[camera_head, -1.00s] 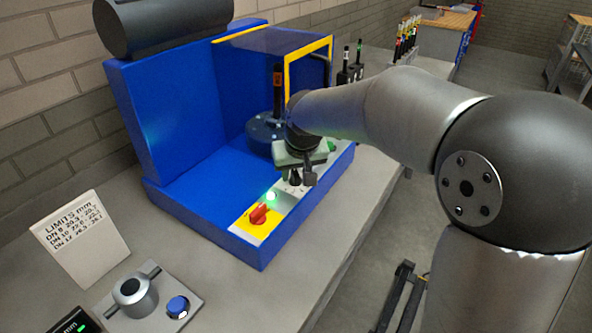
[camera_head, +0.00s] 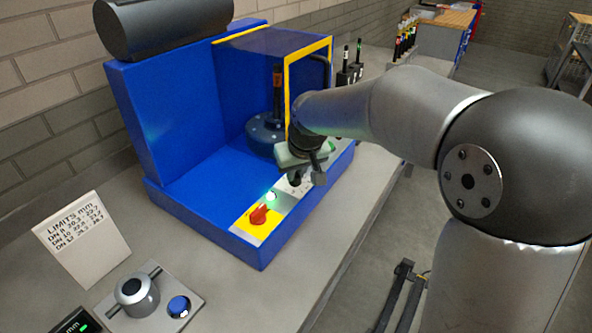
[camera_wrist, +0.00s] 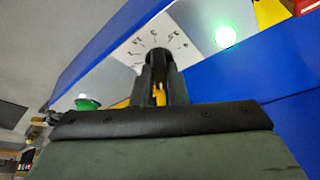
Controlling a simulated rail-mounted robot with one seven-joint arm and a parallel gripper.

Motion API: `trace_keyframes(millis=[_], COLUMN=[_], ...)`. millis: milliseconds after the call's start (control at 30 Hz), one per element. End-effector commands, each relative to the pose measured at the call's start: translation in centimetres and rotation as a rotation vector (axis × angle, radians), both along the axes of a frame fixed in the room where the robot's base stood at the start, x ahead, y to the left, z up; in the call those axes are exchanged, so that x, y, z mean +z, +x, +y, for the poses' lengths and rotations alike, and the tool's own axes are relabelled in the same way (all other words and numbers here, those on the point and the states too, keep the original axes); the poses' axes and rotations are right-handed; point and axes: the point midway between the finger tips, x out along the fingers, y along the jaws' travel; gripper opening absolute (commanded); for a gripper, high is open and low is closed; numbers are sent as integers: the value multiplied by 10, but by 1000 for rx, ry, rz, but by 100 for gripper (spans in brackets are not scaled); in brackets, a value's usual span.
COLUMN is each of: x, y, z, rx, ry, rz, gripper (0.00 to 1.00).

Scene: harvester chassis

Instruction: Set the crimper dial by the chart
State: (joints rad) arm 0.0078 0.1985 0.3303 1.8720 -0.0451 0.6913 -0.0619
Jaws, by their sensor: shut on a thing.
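The blue crimper (camera_head: 190,200) stands on the bench with a light panel along its front edge. In the wrist view the dial's scale plate (camera_wrist: 165,35) shows dark tick marks and digits, too blurred to read. My gripper (camera_head: 298,182) is over the dial on that panel; in the wrist view its fingers (camera_wrist: 160,85) are shut on the dark dial knob (camera_wrist: 158,58). The fingers cover much of the knob, and its pointer cannot be made out. The chart (camera_head: 80,238), a white card headed "LIMITS mm" with several DN rows, leans at the left.
A red switch (camera_head: 259,214) on yellow and a lit green lamp (camera_head: 271,197) sit beside the dial. A green button (camera_wrist: 88,103) is on its other side. A yellow-edged guard (camera_head: 288,90) rises behind my gripper. A gauge (camera_head: 135,292) and blue button (camera_head: 178,305) are at front left.

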Motion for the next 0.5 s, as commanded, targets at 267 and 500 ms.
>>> trace_keyframes(millis=[267,500], x=[0,7], y=[0,-2], z=[0,-1], rx=[0,-1], ry=[0,-1], rz=[-1,-3], gripper=[35,35])
